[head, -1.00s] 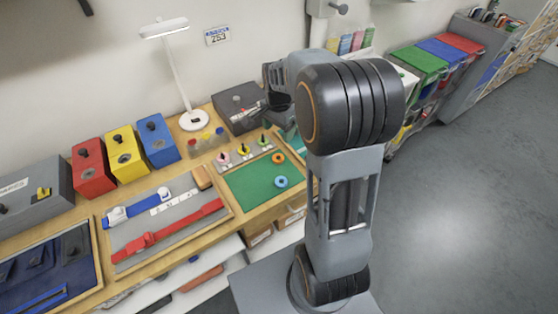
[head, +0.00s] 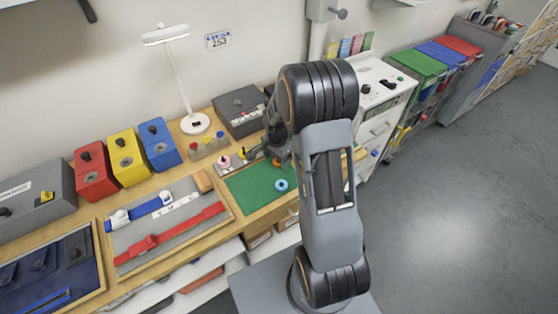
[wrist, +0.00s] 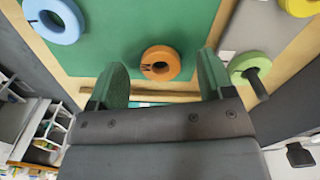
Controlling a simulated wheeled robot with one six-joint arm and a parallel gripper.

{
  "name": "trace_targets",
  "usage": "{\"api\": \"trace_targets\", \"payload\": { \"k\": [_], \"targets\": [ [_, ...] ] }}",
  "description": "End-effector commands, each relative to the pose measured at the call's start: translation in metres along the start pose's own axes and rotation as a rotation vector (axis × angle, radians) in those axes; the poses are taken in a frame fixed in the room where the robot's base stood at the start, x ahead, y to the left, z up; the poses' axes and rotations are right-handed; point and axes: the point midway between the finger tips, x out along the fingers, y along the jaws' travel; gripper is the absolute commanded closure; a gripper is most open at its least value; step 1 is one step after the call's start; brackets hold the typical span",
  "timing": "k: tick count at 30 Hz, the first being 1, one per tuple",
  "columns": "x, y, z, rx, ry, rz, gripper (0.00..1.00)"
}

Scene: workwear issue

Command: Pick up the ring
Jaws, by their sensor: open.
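An orange ring (wrist: 161,63) lies flat on the green mat (wrist: 105,20). In the wrist view it sits between the two fingers of my open, empty gripper (wrist: 162,66), with a gap on each side. In the head view my gripper (head: 268,148) is above the far right part of the mat, and little of the orange ring shows. A blue ring (head: 281,185) lies on the mat nearer the front; it also shows at the wrist view's top left (wrist: 56,20). A green ring (wrist: 249,67) is around a dark peg right of the fingers.
A yellow ring (wrist: 301,4) is cut off at the wrist view's top right. A pink ring (head: 223,161) sits at a peg behind the mat. A grey box (head: 240,108), a lamp (head: 194,123) and coloured boxes (head: 125,153) stand along the back.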

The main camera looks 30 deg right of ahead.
Motion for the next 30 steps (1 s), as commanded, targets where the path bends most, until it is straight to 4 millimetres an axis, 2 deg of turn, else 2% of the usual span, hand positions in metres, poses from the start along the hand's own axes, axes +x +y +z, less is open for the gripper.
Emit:
{"api": "trace_targets", "payload": {
  "k": [4,11,27,30],
  "targets": [
    [0.0080,0.0002,-0.0001,0.000,0.000,0.000,0.26],
    [0.0087,0.0002,-0.0002,0.001,0.000,-0.001,0.26],
    [0.0083,0.0002,-0.0004,0.001,0.001,-0.001,0.77],
    [0.0083,0.0001,-0.0004,0.001,0.001,-0.001,0.78]
  ]
}}
